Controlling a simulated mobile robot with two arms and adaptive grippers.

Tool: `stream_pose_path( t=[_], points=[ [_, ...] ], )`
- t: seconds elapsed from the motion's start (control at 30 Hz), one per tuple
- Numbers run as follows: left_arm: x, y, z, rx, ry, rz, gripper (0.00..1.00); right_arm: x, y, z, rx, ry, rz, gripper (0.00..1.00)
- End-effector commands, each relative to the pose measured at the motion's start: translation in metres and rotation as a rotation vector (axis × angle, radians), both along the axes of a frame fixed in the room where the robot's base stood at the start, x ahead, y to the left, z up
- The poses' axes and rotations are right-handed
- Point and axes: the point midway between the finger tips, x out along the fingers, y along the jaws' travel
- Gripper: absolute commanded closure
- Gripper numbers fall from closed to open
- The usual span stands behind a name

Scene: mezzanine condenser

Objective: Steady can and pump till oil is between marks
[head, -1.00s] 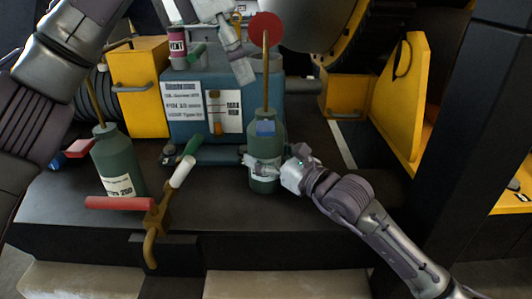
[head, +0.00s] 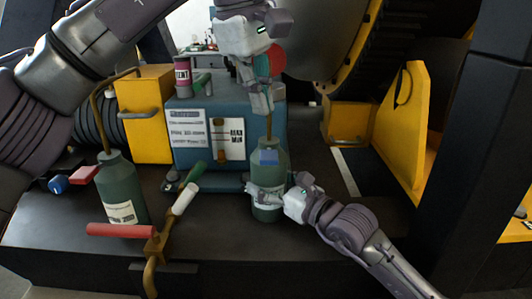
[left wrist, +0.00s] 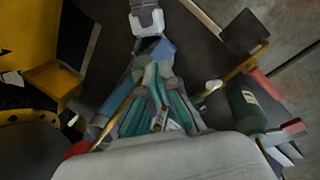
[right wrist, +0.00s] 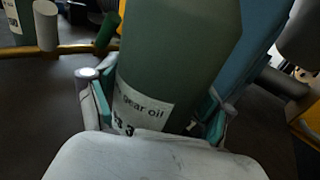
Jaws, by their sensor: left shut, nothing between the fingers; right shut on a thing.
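The green gear oil can (head: 268,175) stands upright on the dark ledge with a thin tan rod rising from its top. My right gripper (head: 265,195) is shut on its lower body; the right wrist view shows its fingers on both sides of the labelled can (right wrist: 165,70). My left gripper (head: 260,100) is shut and empty, above the can at the rod's upper part; contact cannot be told. A red disc (head: 270,62) shows partly behind it. The blue unit (head: 190,112) has a sight gauge (head: 222,140) beside a marks label. Amber shows low in the gauge; the exact level is too small to read.
A second green can (head: 119,185) stands at the left. A brass valve (head: 156,243) with a red handle (head: 120,230) projects at the front edge. A yellow box (head: 145,140) and yellow bracket (head: 405,130) flank the unit. A dark post (head: 480,130) stands at right.

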Motion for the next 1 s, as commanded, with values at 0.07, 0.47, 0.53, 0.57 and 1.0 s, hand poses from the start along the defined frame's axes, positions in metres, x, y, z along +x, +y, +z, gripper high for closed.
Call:
stream_pose_path(
  t=[0.07,0.47,0.53,0.57,1.0],
  points=[
    [-0.003,-0.005,-0.001,0.073,-0.059,-0.185,1.00,0.000,0.000,-0.001,-0.001,0.002,0.000,0.89],
    [-0.009,-0.012,-0.008,0.331,-0.178,-0.834,1.00,0.000,0.000,-0.001,-0.001,0.002,0.000,0.89],
    [-0.010,-0.012,-0.009,0.345,-0.181,-0.868,1.00,0.000,0.000,-0.001,-0.001,0.002,0.000,0.89],
    [-0.010,-0.012,-0.009,0.348,-0.181,-0.878,1.00,0.000,0.000,-0.001,-0.001,0.002,0.000,0.89],
    [-0.009,-0.012,-0.013,0.351,-0.181,-0.888,1.00,0.000,0.000,-0.001,-0.001,0.002,0.000,0.89]
  ],
)
